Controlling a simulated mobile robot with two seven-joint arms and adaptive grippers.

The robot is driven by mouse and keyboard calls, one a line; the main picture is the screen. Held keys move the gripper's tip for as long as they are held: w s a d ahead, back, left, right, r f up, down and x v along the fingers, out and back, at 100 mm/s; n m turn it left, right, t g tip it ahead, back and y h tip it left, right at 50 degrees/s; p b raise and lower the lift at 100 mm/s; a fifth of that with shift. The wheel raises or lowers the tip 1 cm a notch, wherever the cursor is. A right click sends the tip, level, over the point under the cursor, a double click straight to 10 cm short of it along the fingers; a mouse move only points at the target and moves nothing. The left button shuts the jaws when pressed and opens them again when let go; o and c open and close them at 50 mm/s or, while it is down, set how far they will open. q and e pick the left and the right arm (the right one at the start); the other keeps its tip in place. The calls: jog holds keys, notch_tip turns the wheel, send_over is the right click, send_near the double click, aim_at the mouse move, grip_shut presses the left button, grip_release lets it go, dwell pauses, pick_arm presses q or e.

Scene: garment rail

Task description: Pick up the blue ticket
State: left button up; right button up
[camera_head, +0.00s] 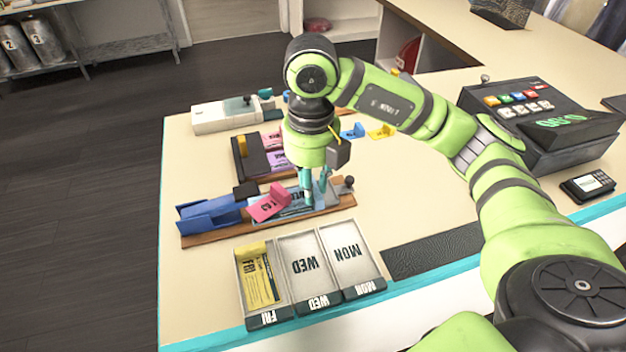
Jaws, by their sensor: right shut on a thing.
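My right gripper (314,190) reaches down from above onto a wooden-based holder on the counter. Its teal fingers are shut on a blue ticket (297,197) lying in the holder, and they partly hide it. A pink ticket (269,203) marked C stands tilted just left of the fingers. Another small blue ticket (352,131) lies on the counter behind my right wrist, beside a yellow one (381,131). My left gripper is not in view.
Trays marked FRI, WED (303,262) and MON (348,254) stand in front, with a yellow ticket (258,280) in FRI. A dark rack (250,160) with pink and purple tickets is behind. A cash register (540,120) and card reader (588,186) stand right. A black mat (432,250) lies front centre.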

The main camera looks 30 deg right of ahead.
jog(key=shift+r+p, duration=1.45)
jog(key=shift+r, duration=0.6)
jog(key=shift+f, duration=0.1)
